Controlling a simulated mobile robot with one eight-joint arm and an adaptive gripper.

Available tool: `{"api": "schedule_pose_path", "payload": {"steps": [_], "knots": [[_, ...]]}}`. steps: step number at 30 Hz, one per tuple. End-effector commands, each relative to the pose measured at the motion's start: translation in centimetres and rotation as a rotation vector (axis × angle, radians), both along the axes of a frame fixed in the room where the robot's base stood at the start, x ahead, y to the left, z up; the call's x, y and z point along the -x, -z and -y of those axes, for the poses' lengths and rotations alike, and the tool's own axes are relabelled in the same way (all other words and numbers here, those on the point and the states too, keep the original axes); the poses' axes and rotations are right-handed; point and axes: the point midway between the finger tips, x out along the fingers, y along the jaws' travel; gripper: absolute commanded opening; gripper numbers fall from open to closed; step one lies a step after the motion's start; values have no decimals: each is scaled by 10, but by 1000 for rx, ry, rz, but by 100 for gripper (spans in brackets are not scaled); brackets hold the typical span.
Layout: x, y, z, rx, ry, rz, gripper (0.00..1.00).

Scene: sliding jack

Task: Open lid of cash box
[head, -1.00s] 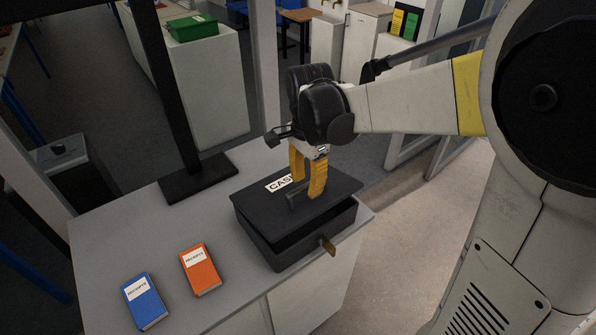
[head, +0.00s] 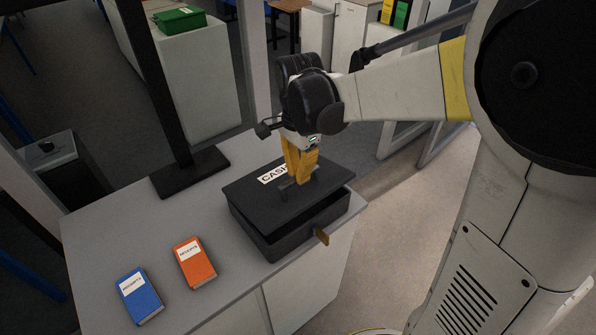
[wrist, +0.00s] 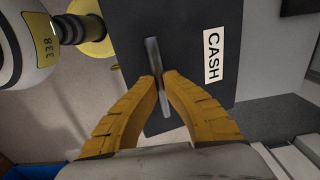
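The black cash box (head: 290,238) stands near the right edge of the grey counter in the head view. Its dark lid (head: 325,178) with a white CASH label (head: 271,174) sits slightly raised, with a narrow dark gap along the front and right. My gripper (head: 301,182) is over the lid, with its yellow fingers brought together at the lid's handle. In the wrist view the handle (wrist: 152,50) runs between the fingertips of my gripper (wrist: 161,78), which close on it. A brass-coloured tab (head: 321,236) sticks out at the box's front right.
A blue book (head: 140,296) and an orange book (head: 195,262) lie on the counter (head: 225,275) left of the box. A black post (head: 165,95) on a flat base stands behind it. Open floor lies to the right.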

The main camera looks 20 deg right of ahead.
Motion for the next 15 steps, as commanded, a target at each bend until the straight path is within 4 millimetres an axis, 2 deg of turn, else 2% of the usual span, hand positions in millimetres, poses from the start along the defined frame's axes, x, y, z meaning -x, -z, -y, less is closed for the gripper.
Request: {"api": "schedule_pose_path", "payload": {"steps": [15], "knots": [[-5, -7, -2, -1, -1, 3, 0]]}}
